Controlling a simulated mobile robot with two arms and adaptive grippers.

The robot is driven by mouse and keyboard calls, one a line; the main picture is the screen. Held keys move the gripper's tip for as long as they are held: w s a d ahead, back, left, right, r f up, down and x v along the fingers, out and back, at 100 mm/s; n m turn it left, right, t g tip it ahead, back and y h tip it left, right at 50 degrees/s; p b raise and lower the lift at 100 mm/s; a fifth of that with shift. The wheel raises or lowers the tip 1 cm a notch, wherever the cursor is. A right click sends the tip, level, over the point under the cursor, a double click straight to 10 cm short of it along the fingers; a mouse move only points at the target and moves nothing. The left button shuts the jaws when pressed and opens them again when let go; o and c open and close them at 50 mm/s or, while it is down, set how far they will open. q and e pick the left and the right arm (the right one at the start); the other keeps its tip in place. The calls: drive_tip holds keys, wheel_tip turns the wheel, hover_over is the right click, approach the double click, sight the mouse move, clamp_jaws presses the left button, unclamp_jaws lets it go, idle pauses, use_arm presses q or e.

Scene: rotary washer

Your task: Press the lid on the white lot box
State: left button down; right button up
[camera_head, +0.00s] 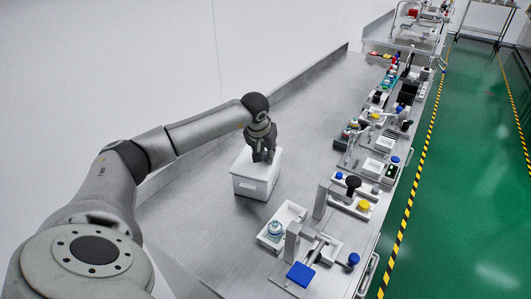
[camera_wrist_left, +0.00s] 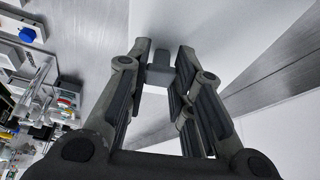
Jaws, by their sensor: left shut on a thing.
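The white lot box (camera_head: 250,188) stands upright on the steel bench, with a small label on its front side. Its white lid (camera_head: 272,160) covers the top; whether it sits fully flush I cannot tell. My left gripper (camera_head: 262,157) points down over the middle of the lid. In the left wrist view, its fingers (camera_wrist_left: 161,72) are closed on a small grey knob (camera_wrist_left: 160,55) against the pale lid surface (camera_wrist_left: 205,25). The gripper hides part of the lid top in the head view. My right gripper is not in view.
A white tray (camera_head: 267,240) with a blue-and-white round part stands in front right of the box. A press fixture with a blue pad (camera_head: 300,274) is near the front edge. Several small fixtures line the bench's right side. Bare bench (camera_head: 310,115) lies behind the box.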

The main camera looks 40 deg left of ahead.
use_arm(q)
drive_tip(key=shift+f, duration=0.1)
idle(0.3)
drive_tip(key=c, duration=1.2)
unclamp_jaws()
drive_tip(key=v, duration=1.2)
drive_tip(key=shift+s, duration=0.1)
drive_tip(key=shift+f, duration=0.1)
